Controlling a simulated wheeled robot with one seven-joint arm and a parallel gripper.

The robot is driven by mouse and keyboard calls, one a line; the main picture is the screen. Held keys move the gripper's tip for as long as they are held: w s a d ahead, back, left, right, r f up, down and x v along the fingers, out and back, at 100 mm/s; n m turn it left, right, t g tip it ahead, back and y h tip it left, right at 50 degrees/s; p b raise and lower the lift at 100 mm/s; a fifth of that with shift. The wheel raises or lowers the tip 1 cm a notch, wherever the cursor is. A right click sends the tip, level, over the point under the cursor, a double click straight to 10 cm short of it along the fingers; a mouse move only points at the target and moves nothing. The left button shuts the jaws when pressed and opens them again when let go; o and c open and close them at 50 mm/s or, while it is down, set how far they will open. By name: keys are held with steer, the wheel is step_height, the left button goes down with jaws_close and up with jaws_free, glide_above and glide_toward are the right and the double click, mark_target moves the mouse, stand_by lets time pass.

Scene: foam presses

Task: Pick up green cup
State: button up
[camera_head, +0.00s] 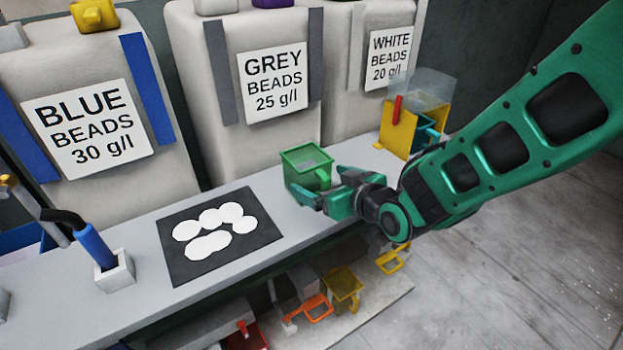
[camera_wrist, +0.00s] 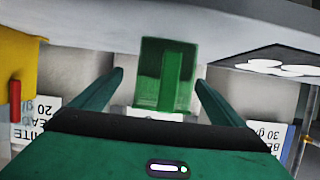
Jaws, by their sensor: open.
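The green cup (camera_head: 306,167) is a square, open-topped cup standing upright on the grey bench, in front of the grey beads bag. My gripper (camera_head: 330,188) reaches in from the right and is open beside the cup. In the wrist view the green cup (camera_wrist: 166,75) is centred ahead of my gripper (camera_wrist: 160,88), its handle strip facing the camera. One finger shows on each side of it, with gaps visible. The cup is not gripped. Part of the cup's lower side is hidden behind my gripper in the head view.
A black mat (camera_head: 222,256) with white discs lies left of the cup. A yellow container (camera_head: 397,130) stands at the bench's right end. A blue-handled tool (camera_head: 95,245) sits in a holder at left. Large bead bags line the back. Several coloured cups, including a yellow one (camera_head: 343,286), stand below the bench.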

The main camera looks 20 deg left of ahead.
mark_target(318, 183)
steer(key=x, duration=0.3)
steer(key=shift+s+a+f, duration=0.1)
steer(key=shift+a+f, duration=0.3)
steer(key=shift+a, duration=0.05)
steer(key=shift+w+a+f, duration=0.25)
steer(key=shift+w+a, duration=0.15)
steer(key=shift+a, duration=0.05)
steer(key=c, duration=1.2)
